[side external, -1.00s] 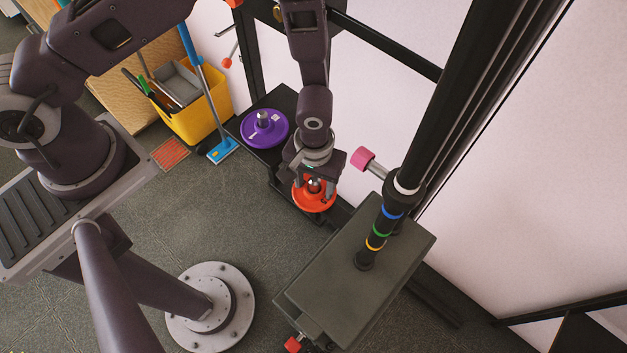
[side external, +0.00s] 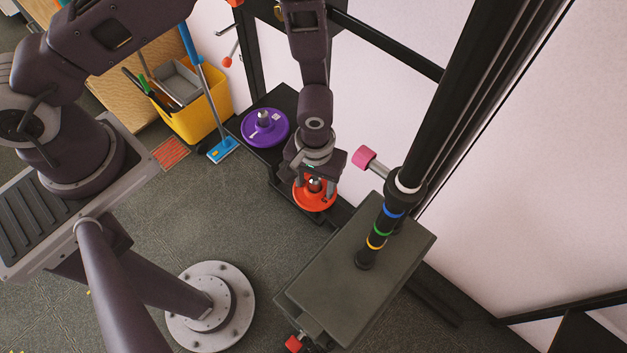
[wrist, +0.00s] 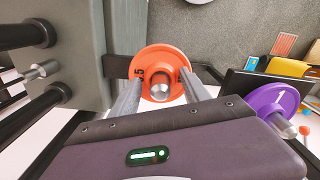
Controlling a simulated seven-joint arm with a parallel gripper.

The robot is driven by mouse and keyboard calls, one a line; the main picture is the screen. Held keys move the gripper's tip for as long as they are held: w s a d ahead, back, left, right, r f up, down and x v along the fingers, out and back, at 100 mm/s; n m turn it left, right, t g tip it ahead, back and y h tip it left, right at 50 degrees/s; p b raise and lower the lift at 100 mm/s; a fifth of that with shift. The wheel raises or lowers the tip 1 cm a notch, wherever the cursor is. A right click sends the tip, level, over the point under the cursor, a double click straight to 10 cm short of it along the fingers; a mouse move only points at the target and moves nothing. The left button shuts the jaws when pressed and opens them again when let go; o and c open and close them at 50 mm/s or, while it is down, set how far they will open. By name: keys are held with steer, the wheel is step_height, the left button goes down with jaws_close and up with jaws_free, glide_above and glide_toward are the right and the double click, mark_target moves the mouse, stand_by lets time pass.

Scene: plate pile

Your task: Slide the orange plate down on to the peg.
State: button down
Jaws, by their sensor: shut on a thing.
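The orange plate (side external: 309,204) is a round disc at the right end of the low black rack, below my gripper (side external: 314,187). In the wrist view the orange plate (wrist: 145,62) shows face-on, and the metal peg (wrist: 162,92) pokes through its centre hole, so the plate is around the peg. My gripper (wrist: 160,88) is shut on the plate, with one finger on each side of the peg. The peg tip (side external: 315,184) also shows between the fingers in the side view. The lower peg is hidden, and I cannot tell how high the plate sits on it.
A purple plate (side external: 280,131) sits around another peg at the rack's left end. Right of my gripper stands a black column with coloured bands (side external: 378,232) on a grey box (side external: 335,265). A pink-ended bar (side external: 363,158) juts towards my gripper. A yellow bucket (side external: 205,110) stands behind left.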

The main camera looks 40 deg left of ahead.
steer(key=shift+a+f, duration=0.2)
steer(key=shift+f, duration=0.6)
steer(key=shift+w+r, duration=0.2)
steer(key=shift+r, duration=0.65)
steer(key=shift+s+d+r, duration=0.1)
steer(key=shift+r, duration=2.05)
steer(key=shift+s+d+r, duration=0.1)
steer(key=shift+r, duration=2.05)
steer(key=w+a+r+m, duration=0.2)
steer(key=w+a+r, duration=0.1)
steer(key=a+r, duration=0.55)
steer(key=w+a+r+m, duration=0.2)
steer(key=a+r, duration=0.3)
steer(key=a, duration=0.6)
steer(key=shift+s+a+f+n, duration=0.15)
steer(key=shift+f+n, duration=0.5)
steer(key=shift+f, duration=1.1)
steer(key=shift+a+f+n, duration=0.2)
steer(key=shift+f+n, duration=0.5)
steer(key=shift+f, duration=1.05)
steer(key=shift+s+a+f+n, duration=0.15)
steer(key=shift+f+n, duration=0.5)
steer(key=shift+f, duration=1.1)
